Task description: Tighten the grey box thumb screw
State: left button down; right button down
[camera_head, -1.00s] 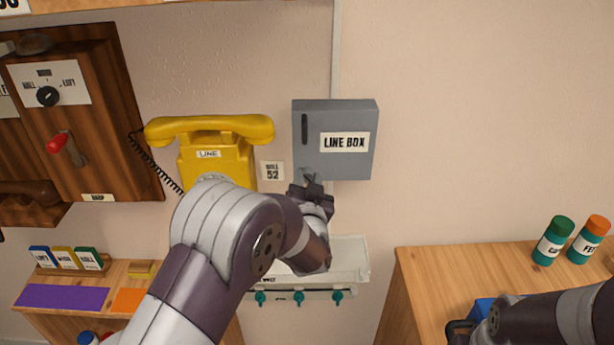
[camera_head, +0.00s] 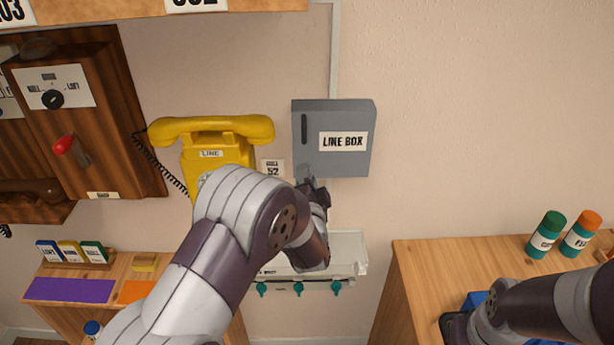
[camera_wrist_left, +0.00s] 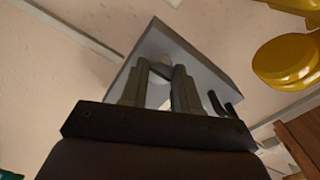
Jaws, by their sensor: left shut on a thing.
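The grey line box (camera_head: 333,115) is mounted on the wall right of the yellow phone, with a dark slot-like handle on its front and a "LINE BOX" label. My left gripper (camera_head: 308,180) is at the lower left corner of the box.
The yellow phone (camera_head: 215,145) hangs just left of the box. A pale tray with teal hooks (camera_head: 345,250) is below my left gripper. A wooden cabinet (camera_head: 430,265) at right holds two bottles (camera_head: 545,235). The wall right of the box is clear.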

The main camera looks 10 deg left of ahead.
pick_arm(q)
jog(key=shift+f+m, duration=0.1)
jog(key=shift+m, duration=0.2)
jog(key=c, duration=0.8)
grip_release()
jog(key=shift+s, duration=0.1)
jog(key=b+v, duration=0.2)
jog(key=v, duration=1)
jog(key=shift+s, duration=0.25)
